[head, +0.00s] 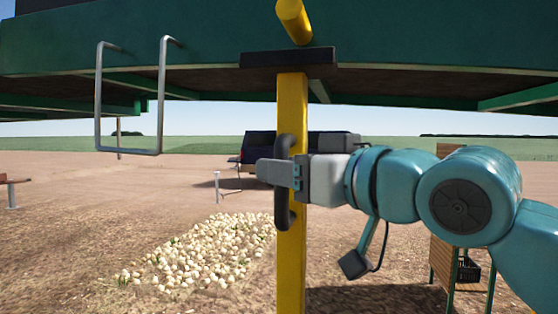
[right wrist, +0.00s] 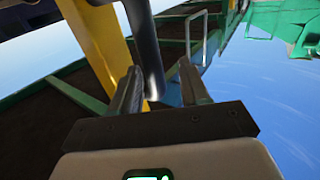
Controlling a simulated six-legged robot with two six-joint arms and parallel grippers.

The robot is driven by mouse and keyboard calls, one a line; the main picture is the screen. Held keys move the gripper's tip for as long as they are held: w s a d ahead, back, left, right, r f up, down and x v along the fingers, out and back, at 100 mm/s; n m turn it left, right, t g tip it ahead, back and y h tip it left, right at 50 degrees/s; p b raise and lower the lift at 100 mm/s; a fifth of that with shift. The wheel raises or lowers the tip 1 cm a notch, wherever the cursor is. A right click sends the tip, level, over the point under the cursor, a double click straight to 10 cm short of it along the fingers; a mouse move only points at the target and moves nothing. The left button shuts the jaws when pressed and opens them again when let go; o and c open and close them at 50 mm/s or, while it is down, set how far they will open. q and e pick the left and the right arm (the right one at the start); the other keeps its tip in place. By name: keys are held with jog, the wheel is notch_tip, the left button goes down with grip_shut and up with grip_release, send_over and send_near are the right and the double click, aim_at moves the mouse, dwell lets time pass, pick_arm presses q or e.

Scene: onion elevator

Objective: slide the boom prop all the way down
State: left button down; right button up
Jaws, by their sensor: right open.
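The boom prop (head: 291,262) is a yellow upright post with a black top pad (head: 288,58) that meets or nearly meets the underside of the green boom (head: 400,50). A black loop handle (head: 281,215) is fixed on the post's left side. My right gripper (head: 275,172) comes in from the right at the handle's middle height. In the right wrist view, my open fingers (right wrist: 160,72) stand on either side of the dark handle bar (right wrist: 143,35), with the yellow post (right wrist: 98,40) beyond to the left. Contact cannot be told. My left gripper is out of view.
A grey metal loop (head: 129,153) hangs from the boom at left. A yellow bar (head: 293,20) juts out above the prop. A pile of pale onions (head: 200,255) lies on bare soil behind.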

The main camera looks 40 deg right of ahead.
jog(key=shift+w+d+f, duration=0.1)
jog(key=shift+w+d, duration=0.15)
jog(key=shift+w, duration=0.35)
jog(key=shift+w+d+f, duration=0.1)
jog(key=shift+w+d, duration=0.15)
jog(key=shift+w, duration=0.35)
jog(key=shift+s+a+r, duration=0.1)
jog(key=shift+a, duration=0.3)
jog(key=shift+s+a, duration=0.1)
jog(key=shift+c, duration=0.5)
jog(key=shift+d, duration=0.3)
grip_shut()
jog(key=shift+a, duration=0.1)
